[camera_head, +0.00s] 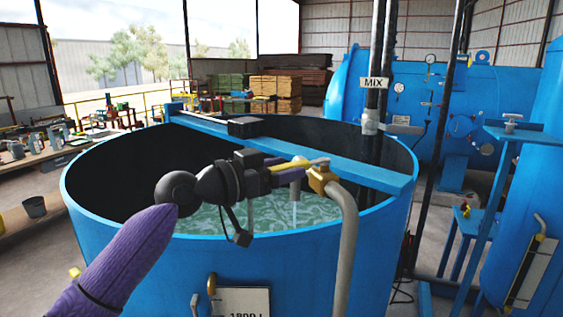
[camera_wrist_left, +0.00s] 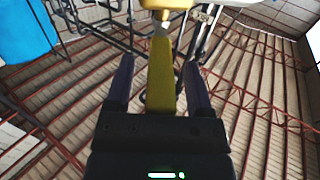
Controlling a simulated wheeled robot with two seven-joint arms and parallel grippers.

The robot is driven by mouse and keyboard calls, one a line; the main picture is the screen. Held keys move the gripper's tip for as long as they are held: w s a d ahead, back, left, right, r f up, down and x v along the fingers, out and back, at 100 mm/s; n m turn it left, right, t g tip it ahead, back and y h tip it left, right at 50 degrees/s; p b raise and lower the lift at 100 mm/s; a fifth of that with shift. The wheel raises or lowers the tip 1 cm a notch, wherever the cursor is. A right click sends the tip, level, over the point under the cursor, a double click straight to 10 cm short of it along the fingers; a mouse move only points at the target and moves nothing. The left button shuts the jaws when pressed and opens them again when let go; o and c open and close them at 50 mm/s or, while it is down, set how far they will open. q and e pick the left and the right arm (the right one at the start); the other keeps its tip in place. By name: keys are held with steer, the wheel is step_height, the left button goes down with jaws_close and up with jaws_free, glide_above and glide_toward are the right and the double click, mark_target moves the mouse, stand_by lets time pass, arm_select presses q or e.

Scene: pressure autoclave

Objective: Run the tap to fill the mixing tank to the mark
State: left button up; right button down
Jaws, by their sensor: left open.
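The big blue mixing tank (camera_head: 150,262) stands in front of me, open at the top. Greenish water (camera_head: 262,214) shows inside, below the rim. A grey tap pipe (camera_head: 345,235) rises at its front to a brass valve (camera_head: 322,178), and a thin water stream (camera_head: 295,215) falls from the spout (camera_head: 296,178). My left gripper (camera_head: 284,164) is at the yellow tap lever (camera_head: 305,164). In the left wrist view the lever (camera_wrist_left: 161,80) lies between the two open fingers (camera_wrist_left: 157,82), with gaps on both sides. A plate reading about 1800 L (camera_head: 245,303) is cut off at the bottom edge. My right gripper is out of view.
A blue beam (camera_head: 340,158) crosses the tank top. A vertical pipe with a MIX sign (camera_head: 375,83) and a valve (camera_head: 371,122) stands at the back right. A large blue autoclave (camera_head: 440,105) is behind. A workbench (camera_head: 35,158) and a bucket (camera_head: 35,207) are left.

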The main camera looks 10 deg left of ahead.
arm_select(q)
jaws_close()
stand_by(1.4)
